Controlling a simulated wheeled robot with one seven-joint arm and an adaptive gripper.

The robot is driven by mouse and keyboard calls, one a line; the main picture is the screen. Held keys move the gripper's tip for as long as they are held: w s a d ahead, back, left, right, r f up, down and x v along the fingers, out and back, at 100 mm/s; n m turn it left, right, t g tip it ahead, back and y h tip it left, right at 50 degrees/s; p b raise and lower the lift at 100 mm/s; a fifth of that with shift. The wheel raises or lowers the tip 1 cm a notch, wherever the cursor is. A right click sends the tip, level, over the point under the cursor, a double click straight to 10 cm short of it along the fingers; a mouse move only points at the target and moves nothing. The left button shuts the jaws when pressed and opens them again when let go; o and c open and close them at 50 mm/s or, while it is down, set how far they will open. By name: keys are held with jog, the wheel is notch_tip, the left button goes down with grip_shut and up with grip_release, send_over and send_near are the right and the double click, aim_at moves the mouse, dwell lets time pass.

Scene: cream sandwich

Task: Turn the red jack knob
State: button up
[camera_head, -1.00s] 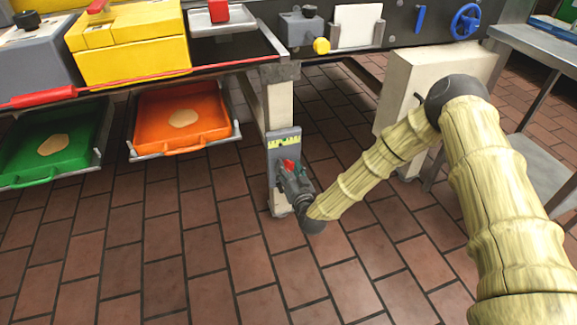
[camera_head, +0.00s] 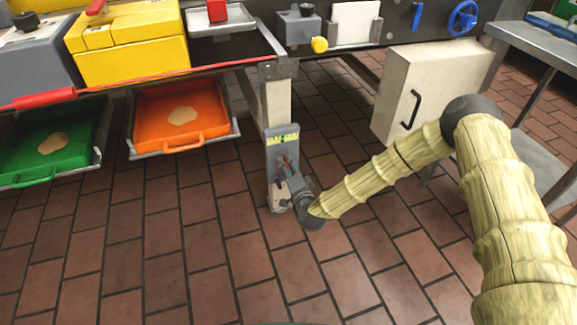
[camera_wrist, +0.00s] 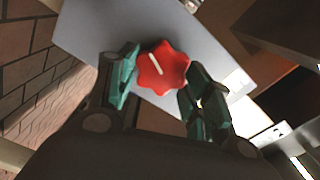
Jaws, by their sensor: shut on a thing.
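The red jack knob (camera_wrist: 162,68) is a lobed wheel with a white line on its face, mounted on a grey plate (camera_head: 283,141) fixed to the table leg. The plate has a yellow-green scale near its top. My gripper (camera_wrist: 163,87) has its teal fingers on either side of the knob and is shut on it. In the head view my gripper (camera_head: 287,169) is low in front of the plate and mostly hides the knob.
An orange tray (camera_head: 152,136) and a green tray (camera_head: 25,170) hang under the table to the left. A white cabinet (camera_head: 395,95) with a black handle stands at the right. The brick-red tiled floor is mostly clear.

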jog(key=shift+d+f+m, duration=0.1)
jog(key=shift+m, duration=0.5)
jog(key=o, duration=1)
jog(key=shift+o, duration=0.2)
jog(key=v, duration=1.2)
